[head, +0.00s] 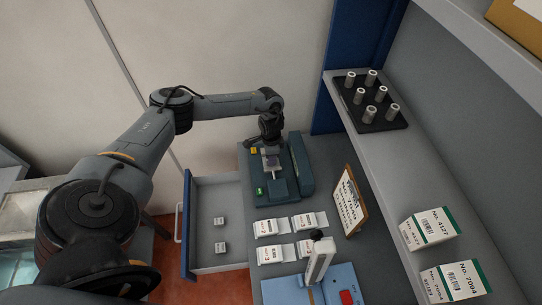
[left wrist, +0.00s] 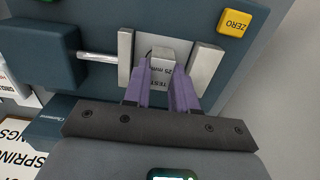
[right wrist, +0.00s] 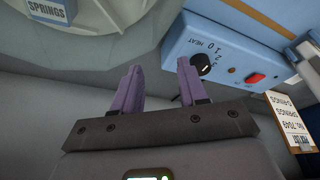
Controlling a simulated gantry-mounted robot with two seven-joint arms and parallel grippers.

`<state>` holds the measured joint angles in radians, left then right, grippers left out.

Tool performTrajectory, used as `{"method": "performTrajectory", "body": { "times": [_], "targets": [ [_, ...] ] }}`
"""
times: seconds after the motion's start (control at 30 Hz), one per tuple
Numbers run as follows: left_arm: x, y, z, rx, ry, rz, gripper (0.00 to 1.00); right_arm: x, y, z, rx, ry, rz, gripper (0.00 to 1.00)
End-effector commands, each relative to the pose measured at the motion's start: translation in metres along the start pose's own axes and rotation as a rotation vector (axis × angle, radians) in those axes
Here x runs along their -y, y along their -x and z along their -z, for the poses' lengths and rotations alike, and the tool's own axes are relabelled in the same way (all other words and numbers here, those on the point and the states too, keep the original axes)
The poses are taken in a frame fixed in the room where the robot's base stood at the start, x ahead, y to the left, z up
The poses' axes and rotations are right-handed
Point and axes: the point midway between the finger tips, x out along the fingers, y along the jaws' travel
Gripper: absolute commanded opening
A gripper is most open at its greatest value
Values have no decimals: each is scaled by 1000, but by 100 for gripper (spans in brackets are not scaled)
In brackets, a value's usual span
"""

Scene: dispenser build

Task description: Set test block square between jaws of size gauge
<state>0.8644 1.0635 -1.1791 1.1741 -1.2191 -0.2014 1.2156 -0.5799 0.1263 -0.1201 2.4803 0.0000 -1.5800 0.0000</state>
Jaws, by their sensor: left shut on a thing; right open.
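The test block (left wrist: 162,57) is a small grey block with a "25 mm" label. In the left wrist view it sits in the gap between the left jaw (left wrist: 125,58) and right jaw (left wrist: 206,68) of the size gauge (head: 297,150). My left gripper (left wrist: 164,72) is shut on the block, its purple fingers on either side of it. Space shows between block and each jaw; contact below is hidden. In the head view my left gripper (head: 270,150) is over the gauge. My right gripper (right wrist: 158,82) is open and empty, seen only in the right wrist view.
A yellow ZERO button (left wrist: 234,22) is beside the right jaw. An open drawer (head: 205,190) lies left of the gauge. Labelled packets (head: 268,228), a clipboard (head: 349,200) and a blue heat sealer (head: 345,275) are nearby. A shelf at right bears a black tray (head: 352,112) of cylinders.

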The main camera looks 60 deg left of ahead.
Motion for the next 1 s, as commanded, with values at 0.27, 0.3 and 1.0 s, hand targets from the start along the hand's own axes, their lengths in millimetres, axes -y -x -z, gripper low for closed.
{"method": "performTrajectory", "body": {
  "times": [0.27,0.3,1.0],
  "targets": [
    [0,-1,0,0,0,0,37,1,0,0,-1,-6,4,43],
    [0,-1,0,0,0,0,37,2,0,0,-1,-7,5,43],
    [0,84,1,-3,0,2,37,1,-1,0,0,-5,4,43]
  ]
}}
